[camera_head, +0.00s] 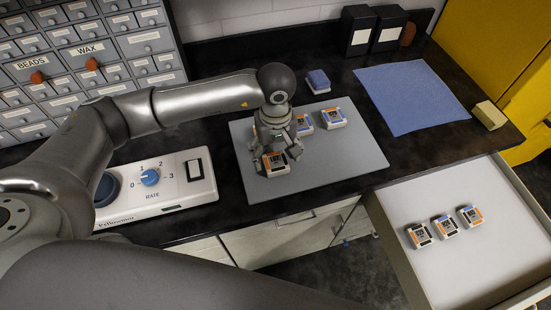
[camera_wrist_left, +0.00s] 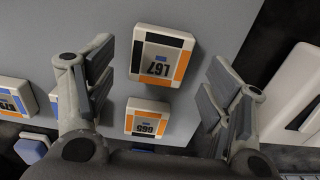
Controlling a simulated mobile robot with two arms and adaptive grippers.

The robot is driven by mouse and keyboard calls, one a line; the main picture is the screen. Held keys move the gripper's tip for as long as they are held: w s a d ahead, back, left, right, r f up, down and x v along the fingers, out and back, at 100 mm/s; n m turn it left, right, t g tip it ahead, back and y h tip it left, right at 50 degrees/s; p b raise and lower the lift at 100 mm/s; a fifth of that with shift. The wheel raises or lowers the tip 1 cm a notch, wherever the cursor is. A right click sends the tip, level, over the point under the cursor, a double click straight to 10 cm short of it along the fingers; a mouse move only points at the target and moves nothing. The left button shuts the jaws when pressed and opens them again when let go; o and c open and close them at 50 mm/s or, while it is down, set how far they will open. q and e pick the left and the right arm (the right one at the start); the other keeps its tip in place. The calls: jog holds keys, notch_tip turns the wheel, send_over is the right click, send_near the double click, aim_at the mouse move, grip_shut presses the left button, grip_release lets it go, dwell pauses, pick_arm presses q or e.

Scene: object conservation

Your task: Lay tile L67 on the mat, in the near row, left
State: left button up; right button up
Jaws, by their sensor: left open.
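Two more tiles, one in the middle (camera_head: 304,125) and one at the right (camera_head: 333,118), lie in the far row. My right gripper is not in view.
An open drawer (camera_head: 460,270) at the right holds three tiles (camera_head: 445,226). A white device with a blue dial (camera_head: 149,177) stands left of the mat. Behind are a blue-topped block (camera_head: 318,82), a blue cloth (camera_head: 410,95) and two black boxes (camera_head: 358,30). The mat's near right is clear.

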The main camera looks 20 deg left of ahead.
aim_at(276, 161)
pick_arm(q)
notch_tip(276, 161, up, 9)
jog(key=b, duration=0.2)
jog(key=shift+r, duration=0.1)
